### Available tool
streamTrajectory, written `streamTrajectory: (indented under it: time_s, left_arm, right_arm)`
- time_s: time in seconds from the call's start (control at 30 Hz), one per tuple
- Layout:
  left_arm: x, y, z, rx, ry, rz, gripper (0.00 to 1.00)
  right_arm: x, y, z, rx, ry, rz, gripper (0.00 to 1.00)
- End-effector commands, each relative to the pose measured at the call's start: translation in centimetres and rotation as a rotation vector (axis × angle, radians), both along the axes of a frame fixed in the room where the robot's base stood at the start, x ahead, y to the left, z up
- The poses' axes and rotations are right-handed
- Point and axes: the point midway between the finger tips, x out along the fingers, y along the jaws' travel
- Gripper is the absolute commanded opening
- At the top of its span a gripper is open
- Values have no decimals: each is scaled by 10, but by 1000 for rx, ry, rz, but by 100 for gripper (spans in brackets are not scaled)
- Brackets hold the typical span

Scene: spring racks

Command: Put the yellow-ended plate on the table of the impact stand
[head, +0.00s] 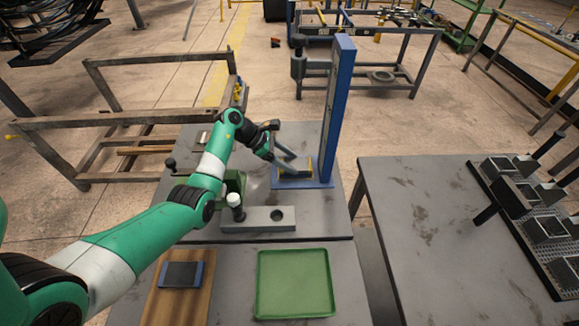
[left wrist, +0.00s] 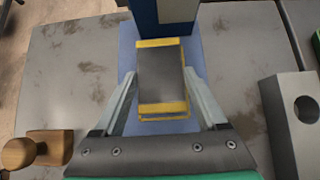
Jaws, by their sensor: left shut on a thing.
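The yellow-ended plate (left wrist: 160,72) is dark grey with a yellow strip at each end. It sits between the fingers of my left gripper (head: 290,164), which is shut on it. The impact stand has a tall blue upright (head: 340,112) and a blue base (head: 303,184). The plate is over that base, close in front of the upright; in the left wrist view blue base (left wrist: 127,58) shows around it. I cannot tell whether the plate touches the base. In the head view the gripper hides most of the plate. My right gripper is not in view.
A grey block with a hole (head: 258,220) lies on the table in front of the stand. Nearer are a green tray (head: 295,313) and a blue-ended plate (head: 182,275) on a wooden board (head: 165,315). A wooden knob (left wrist: 35,150) stands left. A right-hand table (head: 420,220) carries several dark boxes.

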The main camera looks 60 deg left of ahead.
Motion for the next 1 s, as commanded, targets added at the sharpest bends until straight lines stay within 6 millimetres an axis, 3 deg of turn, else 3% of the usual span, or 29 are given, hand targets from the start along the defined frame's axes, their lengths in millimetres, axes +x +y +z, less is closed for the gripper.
streamTrajectory:
  time_s: [0.03,0.1,0.47,0.5,0.63,0.87,1.0]
  left_arm:
    - [0,0,-12,-1,-2,1,0]
    - [0,0,-17,0,-2,1,0]
    - [0,0,-19,0,-2,0,0]
    - [0,0,-20,-1,1,0,80]
    - [0,0,-20,-1,1,0,100]
    - [0,0,-18,-1,1,0,100]
    - [-7,3,-6,0,0,3,100]
  right_arm:
    - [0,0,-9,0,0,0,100]
    - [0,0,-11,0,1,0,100]
    - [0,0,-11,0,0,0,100]
    - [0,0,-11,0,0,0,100]
    - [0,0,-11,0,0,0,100]
    - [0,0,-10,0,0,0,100]
    - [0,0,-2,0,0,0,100]
